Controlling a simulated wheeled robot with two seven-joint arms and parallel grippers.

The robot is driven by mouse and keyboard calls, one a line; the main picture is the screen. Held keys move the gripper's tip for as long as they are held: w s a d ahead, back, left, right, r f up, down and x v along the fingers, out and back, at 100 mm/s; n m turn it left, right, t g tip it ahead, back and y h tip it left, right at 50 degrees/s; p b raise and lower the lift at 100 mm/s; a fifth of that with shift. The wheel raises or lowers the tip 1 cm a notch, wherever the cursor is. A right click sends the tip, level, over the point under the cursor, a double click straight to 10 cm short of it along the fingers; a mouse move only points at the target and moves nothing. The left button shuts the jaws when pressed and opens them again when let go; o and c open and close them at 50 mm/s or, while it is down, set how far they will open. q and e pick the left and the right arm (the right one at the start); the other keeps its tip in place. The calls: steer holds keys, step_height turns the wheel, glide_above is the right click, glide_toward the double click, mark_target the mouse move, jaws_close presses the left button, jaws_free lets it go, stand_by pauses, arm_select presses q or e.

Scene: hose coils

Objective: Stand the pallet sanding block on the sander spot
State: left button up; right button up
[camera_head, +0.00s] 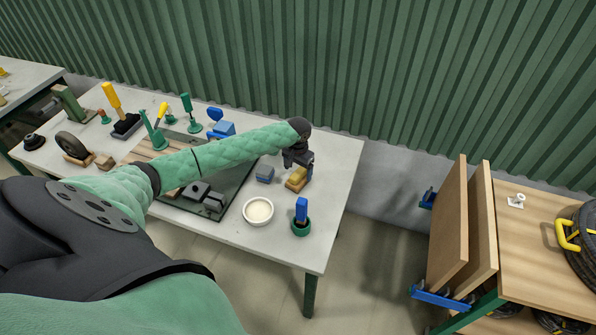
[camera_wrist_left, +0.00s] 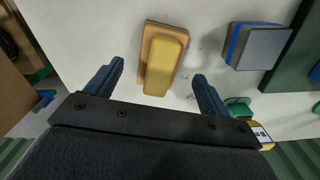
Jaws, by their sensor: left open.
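A block with a yellow top on a tan wooden base (camera_head: 297,179) lies near the right end of the table. In the left wrist view the yellow-topped block (camera_wrist_left: 164,62) is between and beyond my fingertips, with clear gaps on both sides. My left gripper (camera_head: 298,166) is above it, open and empty. A blue-and-grey block (camera_head: 265,174) sits to its left; it also shows in the left wrist view (camera_wrist_left: 258,46). A slatted wooden pallet (camera_head: 146,154) lies on the dark mat, partly hidden by my left arm. I cannot tell which mark is the sander spot.
A white bowl (camera_head: 258,211) and a green cup with a blue item (camera_head: 301,222) stand at the table's front right. Several tools stand upright toward the back left. The table (camera_head: 340,160) is clear to the right of the gripper. A wooden cart (camera_head: 540,235) stands farther right.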

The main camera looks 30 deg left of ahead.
arm_select(q)
steer(key=shift+r, duration=1.6)
arm_select(e)
steer(key=shift+d, duration=0.25)
steer(key=shift+a, duration=0.3)
arm_select(q)
step_height(320, 180, up, 8)
steer(key=b, duration=0.3)
steer(key=shift+b, duration=0.4)
arm_select(e)
steer(key=f, duration=0.1)
steer(key=w+f, duration=0.1)
steer(key=f, duration=0.1)
steer(key=shift+d+f, duration=0.2)
steer(key=shift+f, duration=0.1)
arm_select(q)
steer(key=shift+f, duration=0.1)
